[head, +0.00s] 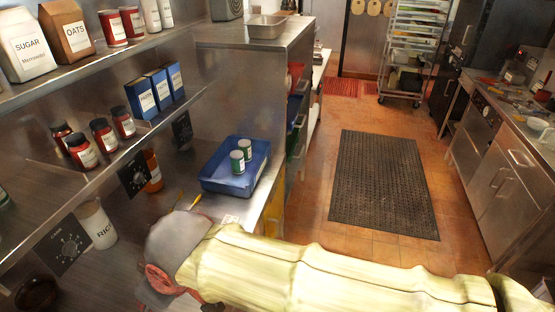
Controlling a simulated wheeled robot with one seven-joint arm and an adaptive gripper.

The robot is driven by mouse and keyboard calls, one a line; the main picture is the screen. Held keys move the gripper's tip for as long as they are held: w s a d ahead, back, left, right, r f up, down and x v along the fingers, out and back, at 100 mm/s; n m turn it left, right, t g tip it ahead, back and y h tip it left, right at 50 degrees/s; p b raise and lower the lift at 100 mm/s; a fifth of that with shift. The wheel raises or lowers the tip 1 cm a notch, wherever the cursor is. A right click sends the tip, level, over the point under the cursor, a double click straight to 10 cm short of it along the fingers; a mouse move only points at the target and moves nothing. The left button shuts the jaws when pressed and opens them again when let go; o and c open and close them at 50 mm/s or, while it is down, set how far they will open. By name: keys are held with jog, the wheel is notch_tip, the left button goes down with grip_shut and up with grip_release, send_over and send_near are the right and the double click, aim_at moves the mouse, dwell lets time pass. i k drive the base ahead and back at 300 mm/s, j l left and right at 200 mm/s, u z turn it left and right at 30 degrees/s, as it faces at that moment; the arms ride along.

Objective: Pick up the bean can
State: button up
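Two small green cans with pale labels and light tops stand upright in a blue tray (254,182) on the metal counter. One is the rear can (245,148) and the other the front can (237,162). Their labels are too small to read, so I cannot tell which is the bean can. My arm, in a pale yellow sleeve, crosses the bottom of the view and ends in a grey wrist. Thin yellow-tipped parts, seemingly my gripper (188,200), show just beyond the wrist, left of and nearer than the tray, apart from the cans. The wrist hides most of it.
A metal shelf above the counter's left side holds red-labelled jars (104,135) and blue boxes (157,89). A higher shelf holds sugar (27,45) and oats (66,30) containers. A white rice container (97,224) stands below. The floor with a black mat (383,182) is clear.

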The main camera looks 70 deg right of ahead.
aim_at(237, 156)
jog(key=z, duration=1.7)
jog(key=i+l+u, duration=0.5)
jog(key=i+l, duration=0.4)
